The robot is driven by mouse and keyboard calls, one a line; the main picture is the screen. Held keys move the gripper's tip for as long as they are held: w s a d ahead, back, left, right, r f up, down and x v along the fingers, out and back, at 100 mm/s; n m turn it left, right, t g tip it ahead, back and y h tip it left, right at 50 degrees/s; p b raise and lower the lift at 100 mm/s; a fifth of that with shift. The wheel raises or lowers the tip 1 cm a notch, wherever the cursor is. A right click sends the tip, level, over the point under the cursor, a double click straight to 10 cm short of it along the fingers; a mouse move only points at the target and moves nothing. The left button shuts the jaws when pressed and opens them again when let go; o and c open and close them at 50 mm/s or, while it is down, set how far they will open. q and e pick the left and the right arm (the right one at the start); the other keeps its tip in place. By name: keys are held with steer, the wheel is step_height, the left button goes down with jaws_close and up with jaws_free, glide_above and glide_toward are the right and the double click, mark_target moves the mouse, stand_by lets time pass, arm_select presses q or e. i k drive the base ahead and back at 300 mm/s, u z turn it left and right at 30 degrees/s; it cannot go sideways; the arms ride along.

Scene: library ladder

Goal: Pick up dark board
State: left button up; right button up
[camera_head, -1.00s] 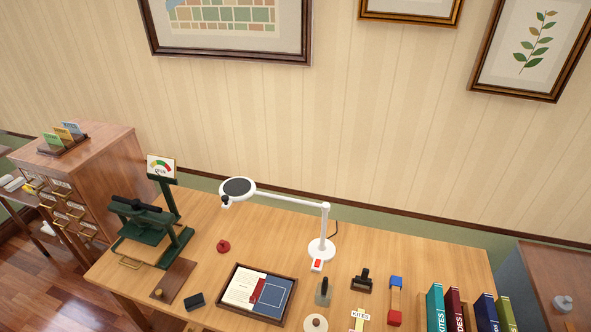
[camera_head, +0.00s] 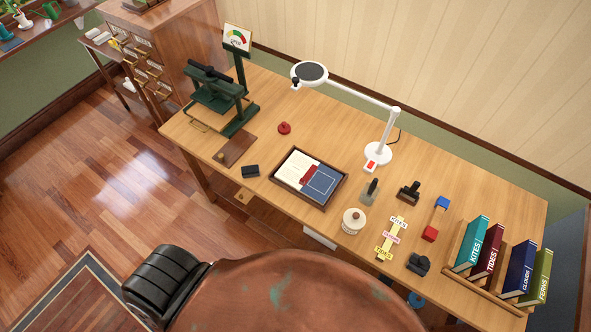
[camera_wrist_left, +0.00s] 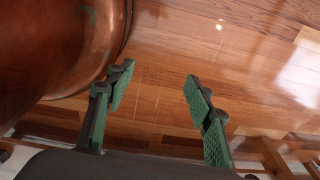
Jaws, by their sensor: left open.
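A flat dark brown board (camera_head: 236,148) with a small brass knob at its near left end lies on the wooden desk (camera_head: 275,95), at its left end in front of the green press (camera_head: 218,100). Part of its far edge is close to the press base; I cannot tell if they touch. My left gripper (camera_wrist_left: 160,85) shows in the left wrist view, open and empty, with green pads apart above the wood floor. The board does not show in that view. Neither gripper shows in the head view.
A dark block (camera_head: 250,171), a red knob (camera_head: 284,128) and a framed tray (camera_head: 338,193) with papers lie near the board. A white lamp (camera_head: 378,153) and a row of books (camera_head: 472,243) stand further right. The floor (camera_head: 90,170) left of the desk is clear.

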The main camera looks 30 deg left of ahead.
mark_target(230, 153)
steer(key=u, duration=1.6)
